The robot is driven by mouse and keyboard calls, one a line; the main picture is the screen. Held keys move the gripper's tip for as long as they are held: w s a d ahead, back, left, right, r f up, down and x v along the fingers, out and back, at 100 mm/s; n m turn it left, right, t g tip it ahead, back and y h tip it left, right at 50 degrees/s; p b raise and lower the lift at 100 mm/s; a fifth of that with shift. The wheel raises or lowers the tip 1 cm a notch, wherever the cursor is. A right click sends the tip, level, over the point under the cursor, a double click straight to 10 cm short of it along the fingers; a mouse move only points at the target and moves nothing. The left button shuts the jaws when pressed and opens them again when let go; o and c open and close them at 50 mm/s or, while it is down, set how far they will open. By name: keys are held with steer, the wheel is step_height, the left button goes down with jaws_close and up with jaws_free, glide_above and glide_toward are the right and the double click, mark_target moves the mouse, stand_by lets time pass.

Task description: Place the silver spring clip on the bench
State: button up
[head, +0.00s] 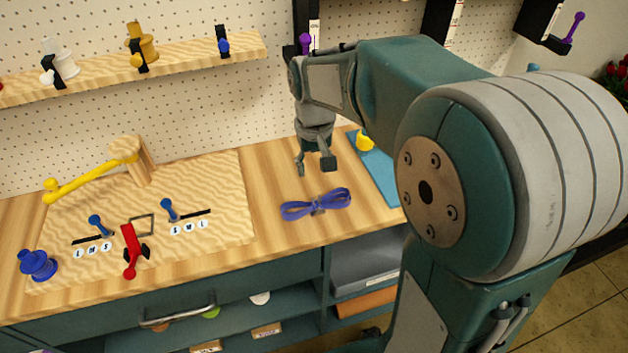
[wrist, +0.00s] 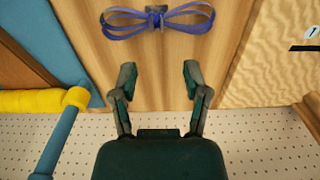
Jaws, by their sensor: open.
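A blue-violet ribbon bow (head: 295,209) lies flat on the wooden bench (head: 285,258). A small grey clip-like piece (head: 318,208) sits at the middle of the bow, where the loops meet; it looks like the silver spring clip. In the wrist view the grey piece (wrist: 155,17) is at the top, with bow loops (wrist: 188,17) on both sides. My gripper (head: 314,167) is open and empty, above the bench and behind the bow. In the wrist view its fingertips (wrist: 159,72) are apart, with bare wood between them.
A blue mat (head: 375,172) with a yellow item (head: 365,140) lies right. Pegboard stands behind.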

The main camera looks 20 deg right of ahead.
steer(key=s+r+t, duration=0.2)
steer(key=s+r, duration=0.1)
steer(key=s, duration=0.6)
steer(key=s+r+t, duration=0.3)
steer(key=s, duration=0.6)
steer(key=shift+t, duration=0.3)
steer(key=shift+w, duration=0.1)
stand_by(0.3)
